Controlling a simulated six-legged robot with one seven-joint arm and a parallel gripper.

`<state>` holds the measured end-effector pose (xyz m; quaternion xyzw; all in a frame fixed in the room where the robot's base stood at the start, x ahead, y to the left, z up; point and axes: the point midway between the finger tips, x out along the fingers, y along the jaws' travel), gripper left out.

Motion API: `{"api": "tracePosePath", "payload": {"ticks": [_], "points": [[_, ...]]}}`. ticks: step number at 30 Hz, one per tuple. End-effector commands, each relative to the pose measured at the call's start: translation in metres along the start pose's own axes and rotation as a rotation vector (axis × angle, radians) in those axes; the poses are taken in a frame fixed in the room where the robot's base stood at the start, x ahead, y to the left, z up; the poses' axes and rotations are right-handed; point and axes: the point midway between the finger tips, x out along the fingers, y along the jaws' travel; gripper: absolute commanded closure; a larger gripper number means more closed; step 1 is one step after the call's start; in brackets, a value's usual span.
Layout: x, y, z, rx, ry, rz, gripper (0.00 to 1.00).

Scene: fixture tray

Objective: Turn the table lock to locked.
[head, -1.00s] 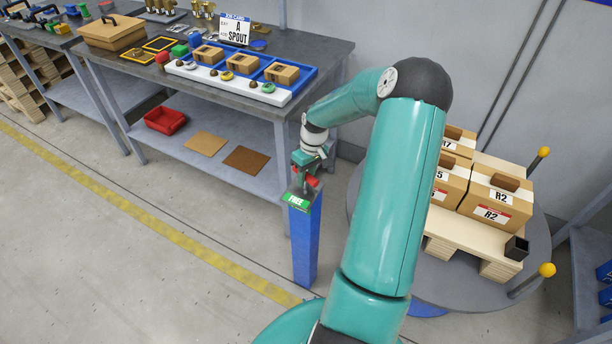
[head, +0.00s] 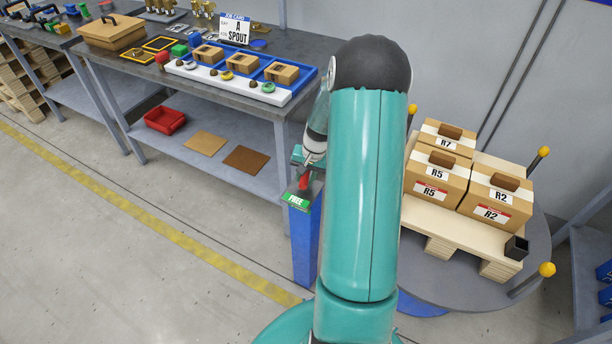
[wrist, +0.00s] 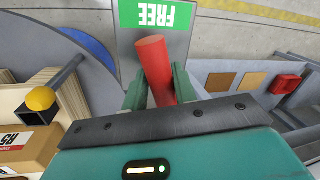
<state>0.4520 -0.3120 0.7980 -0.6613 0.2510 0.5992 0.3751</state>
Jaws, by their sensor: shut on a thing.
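The table lock is a blue post (head: 305,245) with a green FREE label (head: 296,200) on its top and a red handle (head: 303,182). In the wrist view the red handle (wrist: 155,62) stands between the two green fingers, tilted slightly against the FREE label (wrist: 158,14). My gripper (head: 304,170) is at the top of the post, shut on the red handle; it also shows in the wrist view (wrist: 160,88). My arm hides part of the post's right side in the head view.
The round turntable (head: 470,293) to the right carries a pallet (head: 440,232) with several labelled boxes and yellow-tipped posts (head: 546,270). A workbench (head: 130,75) with trays stands behind the lock. Open floor (head: 100,270) lies to the left.

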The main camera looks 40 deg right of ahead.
Motion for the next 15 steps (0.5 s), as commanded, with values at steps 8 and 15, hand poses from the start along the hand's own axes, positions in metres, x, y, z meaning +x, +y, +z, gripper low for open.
{"api": "tracePosePath", "payload": {"ticks": [8,15], "points": [[-0.0002,-0.0005,0.0002,0.185,0.038,0.0,0.95],[-0.0004,-0.0005,-0.0002,0.27,0.056,0.0,0.95]]}}
